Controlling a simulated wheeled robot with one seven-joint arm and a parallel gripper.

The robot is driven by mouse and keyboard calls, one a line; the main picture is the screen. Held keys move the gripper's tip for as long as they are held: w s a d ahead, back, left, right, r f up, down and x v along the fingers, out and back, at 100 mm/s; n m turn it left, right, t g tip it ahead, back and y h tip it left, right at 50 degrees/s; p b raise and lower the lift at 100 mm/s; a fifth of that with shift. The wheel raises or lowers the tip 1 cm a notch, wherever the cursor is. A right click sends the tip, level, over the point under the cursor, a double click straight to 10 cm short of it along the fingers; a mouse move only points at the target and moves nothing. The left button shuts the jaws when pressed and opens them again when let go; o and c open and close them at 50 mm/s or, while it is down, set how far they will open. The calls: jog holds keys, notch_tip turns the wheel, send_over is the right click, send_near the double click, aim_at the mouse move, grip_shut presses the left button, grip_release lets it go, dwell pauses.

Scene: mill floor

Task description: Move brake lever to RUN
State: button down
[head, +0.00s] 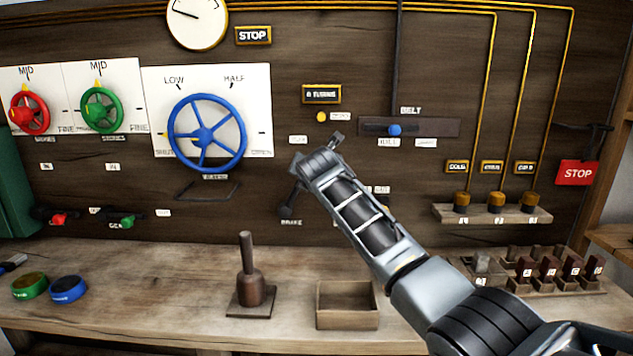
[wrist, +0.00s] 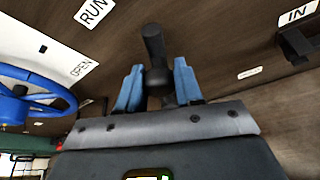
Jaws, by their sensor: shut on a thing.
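The black brake lever (wrist: 153,42) stands between my gripper's two blue fingers in the wrist view. My gripper (wrist: 158,82) is shut on the lever, with its rounded dark end showing beyond the fingers. In the head view my gripper (head: 320,160) is at the wall panel, above the BRAKE label (head: 291,222), and my own wrist hides much of the lever there. A dark piece, apparently part of the lever, shows left of my wrist (head: 290,193). The white RUN label (wrist: 94,12) is at the upper left of the wrist view, apart from the lever's end.
A blue handwheel (head: 207,133) is left of my gripper, and the belt slider with a blue knob (head: 394,130) is to its right. An open wooden box (head: 347,318) and a dark upright plunger-like tool (head: 249,285) stand on the bench below.

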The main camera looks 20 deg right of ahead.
jog(key=shift+w+a+r+n+p, duration=0.15)
jog(key=shift+a+r+n+p, duration=0.1)
jog(key=shift+a, duration=0.25)
jog(key=shift+w+a+r+n+p, duration=0.15)
jog(key=shift+a+n, duration=0.1)
jog(key=shift+a, duration=0.3)
jog(key=c, duration=0.8)
grip_release()
jog(key=shift+o, duration=0.2)
jog(key=shift+s, duration=0.15)
jog(key=v, duration=0.7)
jog(key=shift+s, duration=0.25)
jog(key=shift+a+r, duration=0.15)
